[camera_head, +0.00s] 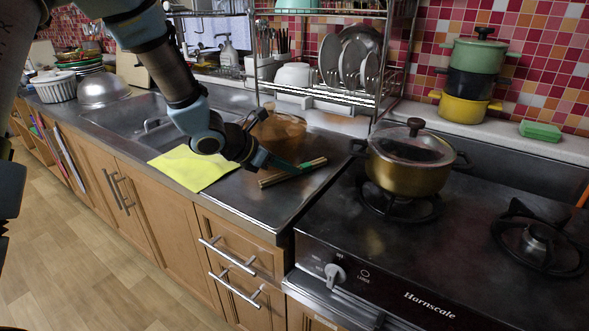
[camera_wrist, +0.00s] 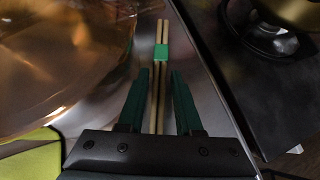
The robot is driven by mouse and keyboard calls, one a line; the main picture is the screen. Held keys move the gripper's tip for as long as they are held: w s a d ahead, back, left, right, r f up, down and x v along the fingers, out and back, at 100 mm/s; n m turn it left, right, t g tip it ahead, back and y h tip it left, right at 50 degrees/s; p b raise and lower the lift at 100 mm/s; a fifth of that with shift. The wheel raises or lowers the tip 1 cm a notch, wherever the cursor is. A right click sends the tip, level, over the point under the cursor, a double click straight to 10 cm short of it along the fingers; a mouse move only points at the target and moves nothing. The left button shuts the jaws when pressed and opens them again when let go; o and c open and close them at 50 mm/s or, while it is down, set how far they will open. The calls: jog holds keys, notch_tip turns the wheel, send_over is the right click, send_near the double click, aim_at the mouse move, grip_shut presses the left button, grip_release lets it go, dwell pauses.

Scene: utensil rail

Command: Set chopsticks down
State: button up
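A pair of light wooden chopsticks (camera_head: 314,163) with a green band lies on the steel counter just left of the stove. They also show in the wrist view (camera_wrist: 164,32), side by side, running up the picture, with the green band across them. My gripper (camera_head: 276,164) is low over the counter at the chopsticks. In the wrist view its two green fingers (camera_wrist: 159,73) stand apart on either side of the chopsticks, with gaps between. The gripper is open. The gripper body hides the chopsticks' near ends in the wrist view.
A gold lidded pot (camera_head: 405,173) stands on the stove to the right. A translucent amber bowl or lid (camera_wrist: 62,60) is close on the left in the wrist view. A yellow cloth (camera_head: 190,168) lies by the sink. A dish rack (camera_head: 322,98) stands behind.

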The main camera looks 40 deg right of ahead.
jog(key=shift+d+f, duration=0.4)
jog(key=shift+d, duration=0.15)
jog(key=shift+c, duration=0.4)
grip_shut()
